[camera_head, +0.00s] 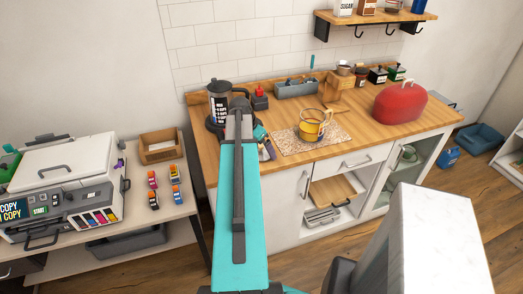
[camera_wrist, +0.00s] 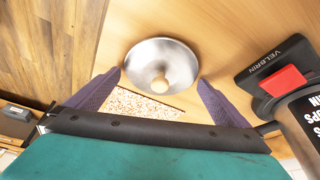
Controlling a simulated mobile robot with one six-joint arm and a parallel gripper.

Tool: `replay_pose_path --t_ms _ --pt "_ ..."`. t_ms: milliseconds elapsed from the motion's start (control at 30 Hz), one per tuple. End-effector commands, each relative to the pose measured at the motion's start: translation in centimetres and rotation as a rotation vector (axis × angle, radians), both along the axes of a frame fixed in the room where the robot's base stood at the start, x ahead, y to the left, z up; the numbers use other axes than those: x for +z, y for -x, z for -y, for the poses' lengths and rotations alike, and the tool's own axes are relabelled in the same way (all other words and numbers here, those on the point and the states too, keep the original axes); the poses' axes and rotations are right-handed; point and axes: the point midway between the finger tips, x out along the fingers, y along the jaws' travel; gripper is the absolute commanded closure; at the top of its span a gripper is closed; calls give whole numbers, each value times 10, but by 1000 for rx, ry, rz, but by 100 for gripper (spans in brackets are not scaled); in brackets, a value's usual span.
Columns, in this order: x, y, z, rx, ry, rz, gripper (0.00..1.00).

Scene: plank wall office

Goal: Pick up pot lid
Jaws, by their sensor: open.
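My gripper (camera_wrist: 160,78) is open, with one purple finger on either side of the lid's near part in the picture. Nothing is held between the fingers. I cannot tell how high the fingers are above the counter. In the head view my arm hides the lid, and only part of my gripper (camera_head: 267,150) shows.
A black appliance (camera_wrist: 276,72) and dark canister (camera_wrist: 303,120) stand close on the right in the wrist view.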

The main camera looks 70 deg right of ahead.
Motion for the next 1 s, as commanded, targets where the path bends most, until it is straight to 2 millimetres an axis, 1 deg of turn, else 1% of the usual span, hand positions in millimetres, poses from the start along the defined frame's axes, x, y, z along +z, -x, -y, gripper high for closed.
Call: replay_pose_path --t_ms 233,267,400,433,467,833,1000 --pt "0 0 0 1 0 0 0" --pt "0 0 0 1 0 0 2" --pt "0 -1 0 1 0 0 25" --pt "0 -1 0 1 0 0 30" --pt "0 -1 0 1 0 0 33" --pt "1 -1 0 1 0 0 33" --pt "4 -1 0 2 2 1 33"
